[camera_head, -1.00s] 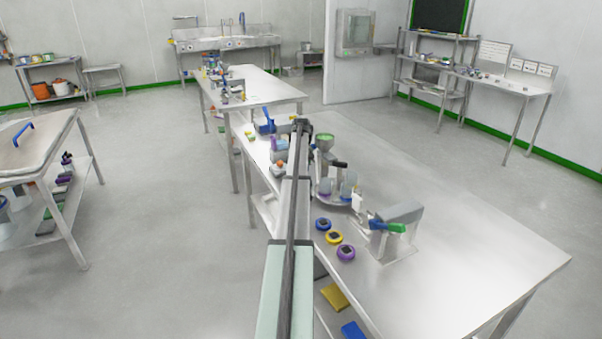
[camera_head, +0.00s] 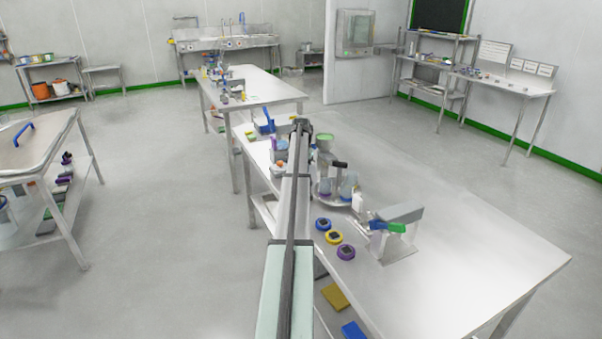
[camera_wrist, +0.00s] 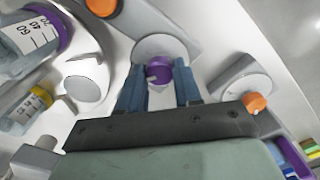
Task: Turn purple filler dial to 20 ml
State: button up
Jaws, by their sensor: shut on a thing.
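The purple dial (camera_wrist: 158,71) is in the middle of the wrist view, in front of a round pale grey part of the filler (camera_wrist: 165,46). My gripper (camera_wrist: 159,78) has its two blue-grey fingers on either side of the dial and is shut on it. No scale mark or pointer for 20 ml can be made out, so the setting cannot be read. In the head view my own arm hides the gripper and the dial.
In the wrist view, a graduated vessel with a purple band (camera_wrist: 28,45) and a smaller yellow-banded one (camera_wrist: 27,110) stand left. Orange knobs (camera_wrist: 255,102) are nearby. In the head view, flasks (camera_head: 347,187) and colored rings (camera_head: 333,237) stand on the bench (camera_head: 470,255).

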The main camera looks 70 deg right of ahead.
jog(key=shift+m, duration=1.1)
jog(key=o, duration=1)
jog(key=shift+o, duration=0.2)
notch_tip(320, 180, up, 14)
jog(key=shift+f, duration=0.15)
